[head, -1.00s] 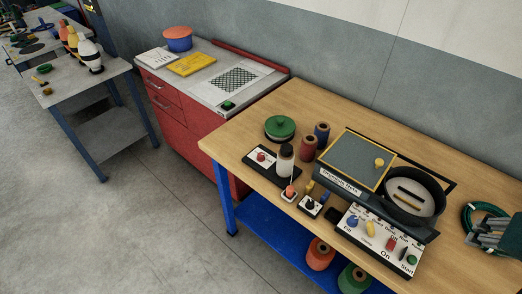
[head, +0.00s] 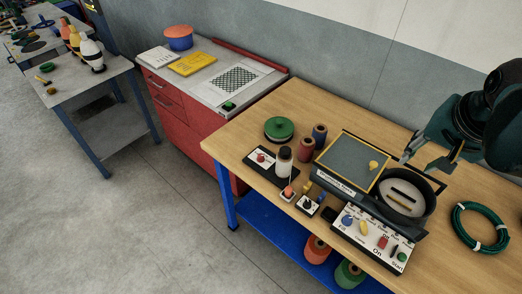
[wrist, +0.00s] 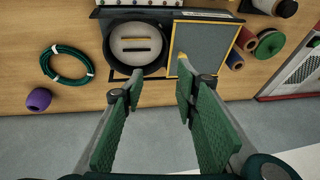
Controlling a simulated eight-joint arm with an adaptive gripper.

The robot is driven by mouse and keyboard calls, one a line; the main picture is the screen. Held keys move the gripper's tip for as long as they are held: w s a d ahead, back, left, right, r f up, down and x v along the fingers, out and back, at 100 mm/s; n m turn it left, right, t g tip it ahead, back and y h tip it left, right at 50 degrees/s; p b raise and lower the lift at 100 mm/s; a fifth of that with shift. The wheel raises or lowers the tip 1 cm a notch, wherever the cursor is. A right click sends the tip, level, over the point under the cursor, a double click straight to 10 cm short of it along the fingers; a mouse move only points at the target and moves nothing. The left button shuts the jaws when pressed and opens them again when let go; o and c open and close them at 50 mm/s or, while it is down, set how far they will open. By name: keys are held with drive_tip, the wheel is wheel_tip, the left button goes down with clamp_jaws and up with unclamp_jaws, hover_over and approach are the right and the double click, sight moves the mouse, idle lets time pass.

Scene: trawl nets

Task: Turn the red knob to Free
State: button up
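A control panel (head: 372,238) at the bench's front edge carries a red knob (head: 383,242) between a yellow knob (head: 363,228) and black and green controls. "Fill", "On" and "Start" are readable on it; I cannot make out "Free". Another small red knob (head: 261,157) sits on a black-edged plate by a bottle. My gripper (head: 418,160) is open and empty, behind and above the round black pan. In the wrist view my gripper (wrist: 159,72) has its fingers wide apart, with nothing between them.
The round black pan (head: 429,212) and yellow-framed grey board (head: 345,162) stand behind the panel. A green hose coil (head: 455,228) lies to the right. Several spools and a bottle (head: 285,160) stand left. A purple spool (wrist: 38,99) shows in the wrist view.

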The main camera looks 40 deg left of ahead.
drive_tip(key=w+a+g+p, duration=0.2)
drive_tip(key=a+p, duration=0.2)
drive_tip(key=a, duration=1.5)
drive_tip(key=g+h+p, duration=0.2)
drive_tip(key=p, duration=0.4)
hover_over(261, 155)
wheel_tip(261, 155, down, 19)
drive_tip(key=shift+f, duration=0.2)
drive_tip(key=shift+d+f+y, duration=0.1)
drive_tip(key=shift+f+y, duration=0.15)
drive_tip(key=shift+y, duration=0.05)
drive_tip(key=shift+f, duration=0.15)
drive_tip(key=shift+f, duration=3.75)
drive_tip(key=c, duration=0.9)
